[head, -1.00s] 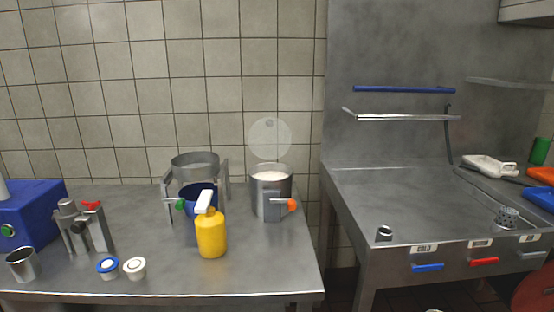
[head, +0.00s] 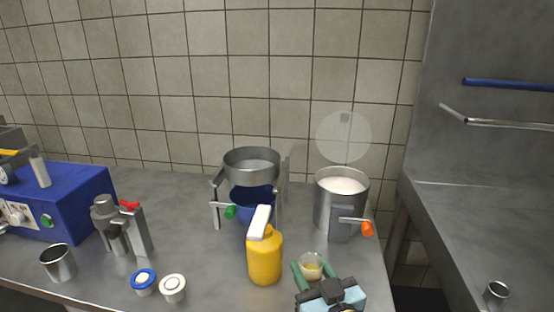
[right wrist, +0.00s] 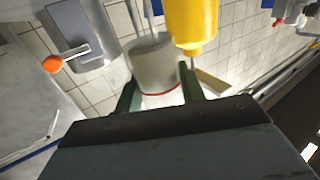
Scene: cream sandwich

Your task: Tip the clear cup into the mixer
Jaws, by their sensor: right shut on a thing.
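My right gripper (head: 312,276) comes in at the bottom of the head view, its green fingers shut on the clear cup (head: 311,264). The cup is small and see-through, with something pale yellow inside. It looks about upright, just right of the yellow bottle. In the right wrist view the cup (right wrist: 155,64) sits between the green fingers (right wrist: 158,92). I cannot tell for sure which machine is the mixer: a metal pot (head: 328,210) with white contents and an orange-ended handle stands behind the cup, and a grey machine (head: 121,225) with a red lever stands left. My left gripper is not in view.
The yellow pump bottle (head: 265,258) stands close left of my right gripper. Behind it a metal stand holds a basin (head: 252,165) above a blue bowl (head: 250,203). A blue machine (head: 75,195), metal cup (head: 59,263) and two small round containers (head: 172,288) are left. The counter's right edge is near the pot.

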